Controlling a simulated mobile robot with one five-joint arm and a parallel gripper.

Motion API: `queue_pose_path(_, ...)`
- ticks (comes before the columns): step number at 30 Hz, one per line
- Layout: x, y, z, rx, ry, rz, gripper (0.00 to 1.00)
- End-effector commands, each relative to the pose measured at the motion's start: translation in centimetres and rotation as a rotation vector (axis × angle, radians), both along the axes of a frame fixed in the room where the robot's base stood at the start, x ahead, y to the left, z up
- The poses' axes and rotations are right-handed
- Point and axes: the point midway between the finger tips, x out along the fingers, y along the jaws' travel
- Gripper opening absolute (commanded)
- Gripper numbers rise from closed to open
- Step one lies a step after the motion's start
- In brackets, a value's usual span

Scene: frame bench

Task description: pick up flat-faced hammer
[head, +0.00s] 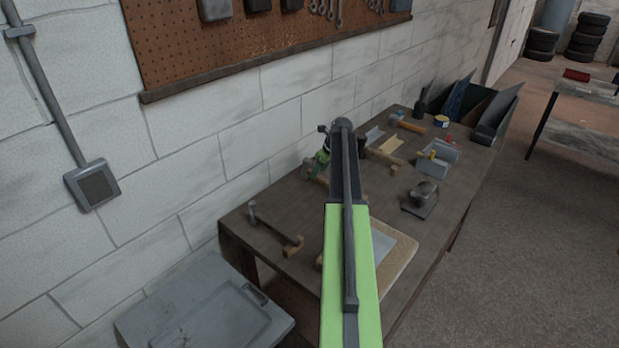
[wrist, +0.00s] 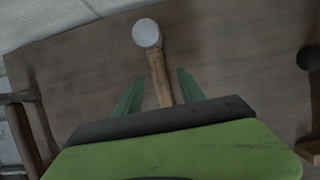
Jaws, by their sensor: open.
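In the wrist view, a hammer with a round, pale, flat-looking face (wrist: 147,33) and a wooden handle (wrist: 158,77) lies on the dark bench. My gripper (wrist: 160,76) is open, with one green finger on each side of the handle and visible gaps to it. I cannot tell how far above the bench the fingertips are. The handle's near end is hidden by my gripper body. In the head view my gripper (head: 323,156) is over the bench near the wall, and my arm hides most of what lies under it.
Another hammer (head: 274,230) lies near the bench's left end; part of it shows at the wrist view's left edge (wrist: 20,97).

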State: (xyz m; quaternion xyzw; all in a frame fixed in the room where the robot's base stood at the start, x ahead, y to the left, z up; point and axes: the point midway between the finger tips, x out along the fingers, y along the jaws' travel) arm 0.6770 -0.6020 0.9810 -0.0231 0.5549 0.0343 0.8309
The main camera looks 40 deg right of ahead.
Motion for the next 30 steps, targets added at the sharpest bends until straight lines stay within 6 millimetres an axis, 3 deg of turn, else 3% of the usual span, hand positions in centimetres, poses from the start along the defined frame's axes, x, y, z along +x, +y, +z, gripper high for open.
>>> queue_pose_path(3,0.7,0.2,-2.4,-0.001,0.000,0.002,0.47)
queue_pose_path(8,1.7,0.3,-4.6,-0.001,0.000,0.002,0.47)
queue_pose_path(30,1.8,0.3,-4.8,0.000,0.000,0.001,0.47)
